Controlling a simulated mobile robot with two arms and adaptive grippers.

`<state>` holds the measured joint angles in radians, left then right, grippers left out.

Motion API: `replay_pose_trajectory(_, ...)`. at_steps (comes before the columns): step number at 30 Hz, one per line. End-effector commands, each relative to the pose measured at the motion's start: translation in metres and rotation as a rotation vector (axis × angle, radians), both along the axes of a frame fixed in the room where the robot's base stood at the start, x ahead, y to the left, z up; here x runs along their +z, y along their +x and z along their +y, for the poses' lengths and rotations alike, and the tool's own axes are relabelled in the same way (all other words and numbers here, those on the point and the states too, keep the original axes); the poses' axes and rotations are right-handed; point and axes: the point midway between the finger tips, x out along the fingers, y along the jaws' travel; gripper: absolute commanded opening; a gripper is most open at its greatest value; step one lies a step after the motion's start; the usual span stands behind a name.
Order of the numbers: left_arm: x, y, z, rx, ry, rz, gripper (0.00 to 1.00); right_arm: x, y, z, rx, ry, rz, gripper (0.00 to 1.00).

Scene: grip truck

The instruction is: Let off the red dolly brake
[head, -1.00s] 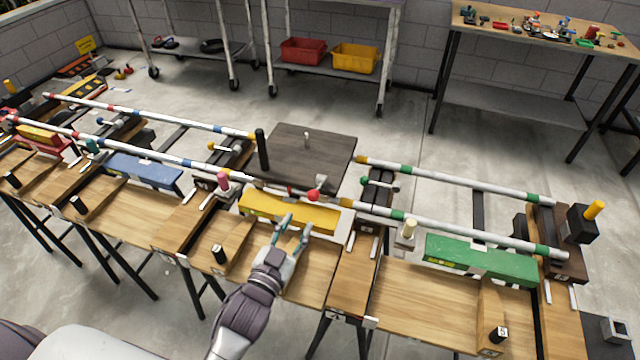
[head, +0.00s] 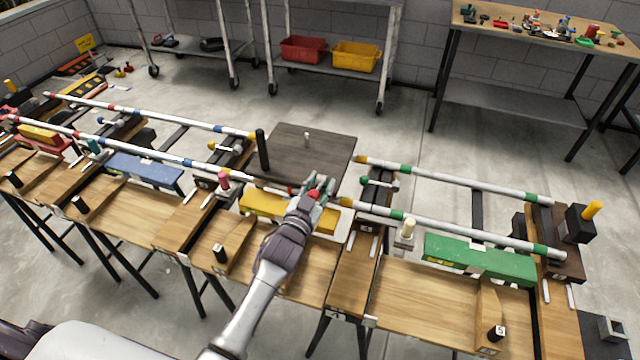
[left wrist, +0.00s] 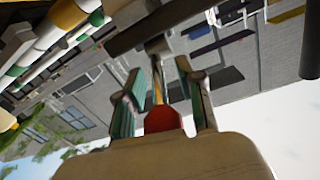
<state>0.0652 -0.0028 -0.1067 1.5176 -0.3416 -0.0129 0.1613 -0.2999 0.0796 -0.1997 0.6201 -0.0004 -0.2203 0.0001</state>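The red brake knob (head: 313,194) sits on a short lever at the front rail, beside the dark platform (head: 290,145). My left gripper (head: 319,186) is at the knob, its fingers reaching past it on both sides. In the left wrist view the red knob (left wrist: 163,118) lies between the two green-padded fingers (left wrist: 162,95), with small gaps showing beside it, so the gripper looks open around it. The lever's metal stem runs from the knob toward a dark bracket above. My right gripper is not in view.
A yellow block (head: 262,205) lies on the bench under my left wrist. Green (head: 480,258) and blue (head: 145,170) blocks lie to either side. A green knob (head: 365,181) and a black post (head: 262,150) stand close to the gripper.

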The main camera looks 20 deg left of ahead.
Motion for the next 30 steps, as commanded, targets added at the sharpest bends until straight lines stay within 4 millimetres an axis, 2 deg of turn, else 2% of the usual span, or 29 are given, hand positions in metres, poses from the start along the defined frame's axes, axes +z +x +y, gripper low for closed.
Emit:
replay_pose_trajectory(7, 0.0, 0.0, 0.0, 0.0, 0.0, 0.0, 0.36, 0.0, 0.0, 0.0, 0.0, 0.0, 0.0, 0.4)
replay_pose_trajectory(12, 0.0, 0.0, 0.0, 0.0, 0.0, 0.0, 0.07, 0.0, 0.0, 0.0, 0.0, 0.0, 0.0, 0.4)
replay_pose_trajectory(14, 0.0, 0.0, 0.0, 0.0, 0.0, 0.0, 0.0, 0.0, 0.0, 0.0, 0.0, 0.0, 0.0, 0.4)
replay_pose_trajectory(25, 0.0, 0.0, 0.0, 0.0, 0.0, 0.001, 0.0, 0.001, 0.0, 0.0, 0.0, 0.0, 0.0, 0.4)
replay_pose_trajectory(30, 0.005, 0.001, 0.0, 0.0, 0.001, 0.022, 0.0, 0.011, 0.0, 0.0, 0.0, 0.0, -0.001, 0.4)
